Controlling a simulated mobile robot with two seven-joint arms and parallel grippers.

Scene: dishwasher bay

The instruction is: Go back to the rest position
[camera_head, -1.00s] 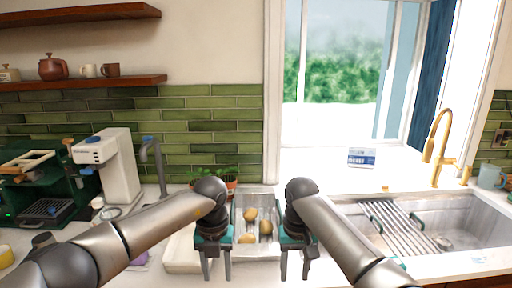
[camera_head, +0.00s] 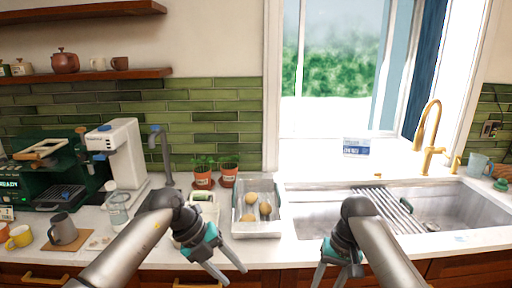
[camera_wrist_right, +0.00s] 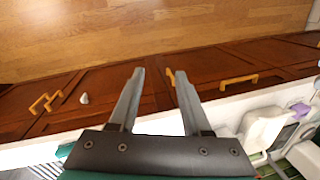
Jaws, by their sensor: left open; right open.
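My left gripper (camera_head: 233,276) is open and empty, low in the head view, in front of the counter's front edge. My right gripper (camera_head: 330,278) is open and empty, pointing down at the lower right of the middle. The right wrist view shows its two fingers (camera_wrist_right: 156,76) apart, with nothing between them, over the cabinet fronts and the wooden floor. Both grippers are apart from the pale tray (camera_head: 274,228), which stands on the counter with brown, potato-like items (camera_head: 265,208) in it.
The sink (camera_head: 455,210) with a drying rack (camera_head: 388,203) is at the right. A grey mug (camera_head: 62,229), yellow cup (camera_head: 20,236) and white coffee machine (camera_head: 123,150) stand at the left. Potted plants (camera_head: 228,173) are behind. Wooden cabinets (camera_wrist_right: 215,70) run below the counter.

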